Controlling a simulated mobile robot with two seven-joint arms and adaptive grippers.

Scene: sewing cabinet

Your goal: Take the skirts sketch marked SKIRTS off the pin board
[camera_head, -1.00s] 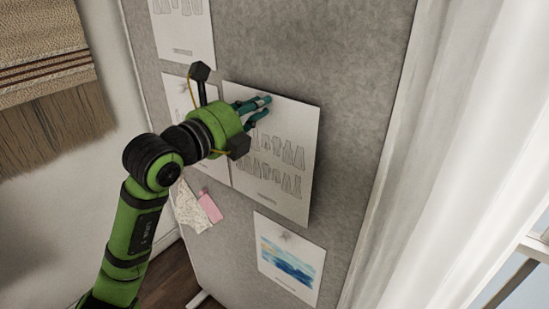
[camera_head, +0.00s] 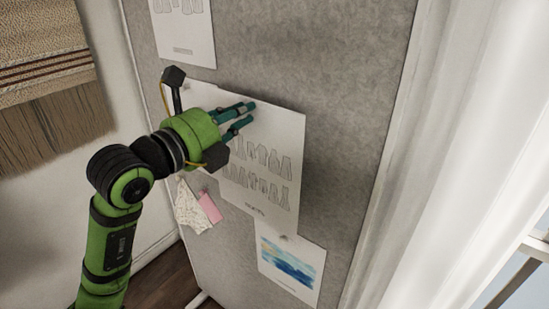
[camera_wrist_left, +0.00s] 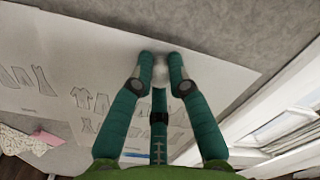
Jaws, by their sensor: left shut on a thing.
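The skirts sketch (camera_head: 268,140) is a white sheet with rows of small garment outlines and a caption too small to read surely. It hangs close in front of the pin board (camera_head: 330,120); I cannot tell whether it still touches it. My left gripper (camera_head: 250,112) is shut on the sketch near its top edge. In the left wrist view, the fingertips of my gripper (camera_wrist_left: 161,62) close together at the upper part of the sheet (camera_wrist_left: 105,60), with a small whitish thing between them. My right gripper is not in view.
Another garment sketch (camera_head: 185,30) hangs above. A blue and yellow painting (camera_head: 290,268) hangs below, its top by the sketch's lower edge. A pink swatch (camera_head: 210,207) and a patterned cloth piece (camera_head: 192,208) are at lower left. A white curtain (camera_head: 450,150) hangs at right.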

